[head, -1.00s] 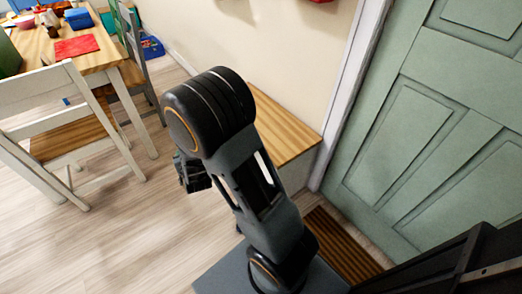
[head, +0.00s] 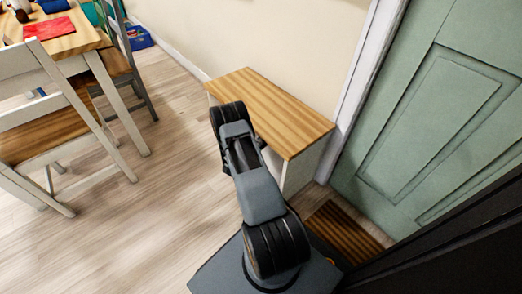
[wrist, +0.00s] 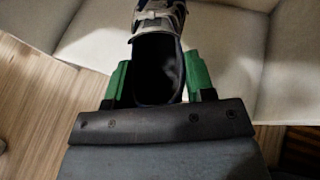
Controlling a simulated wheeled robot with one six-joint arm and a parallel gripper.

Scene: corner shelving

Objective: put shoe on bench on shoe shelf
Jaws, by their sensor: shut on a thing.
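A dark shoe with a grey and white patterned front (wrist: 158,20) is held between the green fingers of my gripper (wrist: 158,80) in the wrist view. Its dark opening faces the wrist camera. In the head view my arm reaches down at the near side of a low bench-like unit with a wooden top (head: 270,105) and white sides. My gripper and the shoe are hidden behind the arm there. Pale panels (wrist: 225,65) lie beyond the shoe in the wrist view; I cannot tell how far away they are. No separate shoe shelf can be made out.
The unit's wooden top is bare. A green door (head: 440,120) and a brown slatted mat (head: 345,235) are at the right. A white chair (head: 55,120) and a dining table (head: 75,40) stand at the left. The floor between is clear.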

